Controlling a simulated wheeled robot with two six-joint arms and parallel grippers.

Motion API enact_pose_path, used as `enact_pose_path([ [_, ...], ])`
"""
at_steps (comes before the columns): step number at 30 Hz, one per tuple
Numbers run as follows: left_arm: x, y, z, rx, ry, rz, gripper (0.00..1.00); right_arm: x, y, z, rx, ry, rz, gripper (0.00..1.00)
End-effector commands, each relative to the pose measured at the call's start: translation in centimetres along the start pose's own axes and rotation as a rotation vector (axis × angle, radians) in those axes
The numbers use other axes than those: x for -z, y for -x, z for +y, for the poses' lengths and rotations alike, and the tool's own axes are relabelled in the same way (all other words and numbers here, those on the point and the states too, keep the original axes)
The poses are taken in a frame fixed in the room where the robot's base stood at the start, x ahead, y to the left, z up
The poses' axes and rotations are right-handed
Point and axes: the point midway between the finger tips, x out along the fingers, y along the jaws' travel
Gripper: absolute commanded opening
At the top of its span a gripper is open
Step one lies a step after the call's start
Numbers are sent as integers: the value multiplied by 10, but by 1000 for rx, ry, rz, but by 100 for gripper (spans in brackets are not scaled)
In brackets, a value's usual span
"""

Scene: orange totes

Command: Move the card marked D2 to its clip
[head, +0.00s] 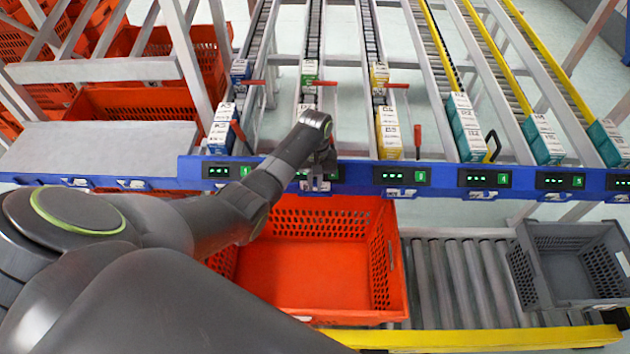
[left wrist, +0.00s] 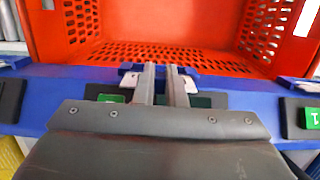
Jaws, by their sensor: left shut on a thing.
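My left gripper (head: 318,186) is at the blue rail, above the far edge of the orange tote. In the left wrist view its two fingers (left wrist: 166,72) are close together, shut on a thin white card (left wrist: 188,82). The card shows on both sides of the fingers, against a blue clip (left wrist: 130,69) on the rail; whether it sits in the clip I cannot tell. The fingers hide its middle, and I cannot read D2 on it. Other white cards hang along the rail, one below the display to the right (head: 400,192). My right gripper is not in view.
The empty orange tote (head: 318,262) stands on the roller conveyor (head: 455,280), with a grey crate (head: 580,262) to its right. The blue rail (head: 440,177) carries several green-lit displays. Cartons (head: 388,132) and red levers (head: 417,140) stand in the lanes behind.

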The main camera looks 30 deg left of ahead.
Motion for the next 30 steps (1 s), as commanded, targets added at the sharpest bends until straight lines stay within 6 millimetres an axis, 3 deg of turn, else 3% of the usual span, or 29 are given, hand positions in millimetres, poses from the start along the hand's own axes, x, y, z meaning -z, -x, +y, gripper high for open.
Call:
enact_pose_path([
  [27,2,-17,0,0,0,0,0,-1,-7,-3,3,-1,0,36],
  [28,2,-17,0,0,0,0,13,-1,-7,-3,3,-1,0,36],
  [30,2,-17,0,0,0,0,22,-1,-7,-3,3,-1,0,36],
])
